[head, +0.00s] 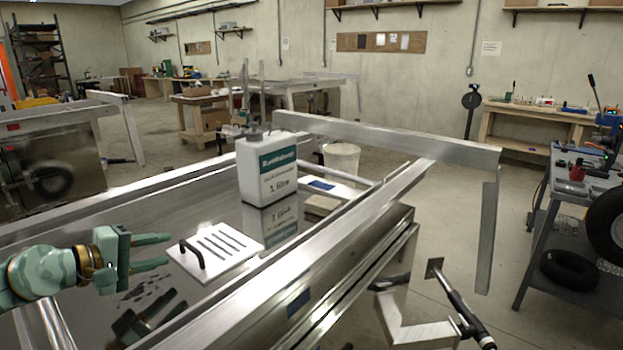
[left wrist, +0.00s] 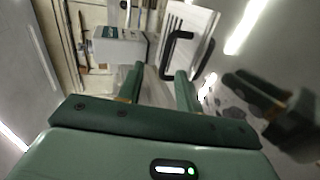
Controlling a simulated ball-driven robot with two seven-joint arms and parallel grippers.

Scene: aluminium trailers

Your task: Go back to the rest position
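My left gripper (head: 152,252) comes in from the left in the head view, over the shiny metal trailer bed. Its two green fingers are apart with nothing between them. It also shows open in the left wrist view (left wrist: 158,85). A white slotted plate with a black handle (head: 215,250) lies on the bed just right of the fingertips, apart from them. A white bottle with a green label marked 1 litre (head: 267,168) stands upright farther back on the bed. The bottle (left wrist: 120,45) and the plate (left wrist: 188,30) lie beyond the fingers in the wrist view. My right gripper is not visible.
Aluminium rails (head: 370,215) edge the trailer bed, and a raised bar (head: 400,138) crosses behind the bottle. A white bucket (head: 342,160) stands beyond the trailer. A bench with tyres (head: 569,269) is at the right. Floor between trailer and bench is mostly open.

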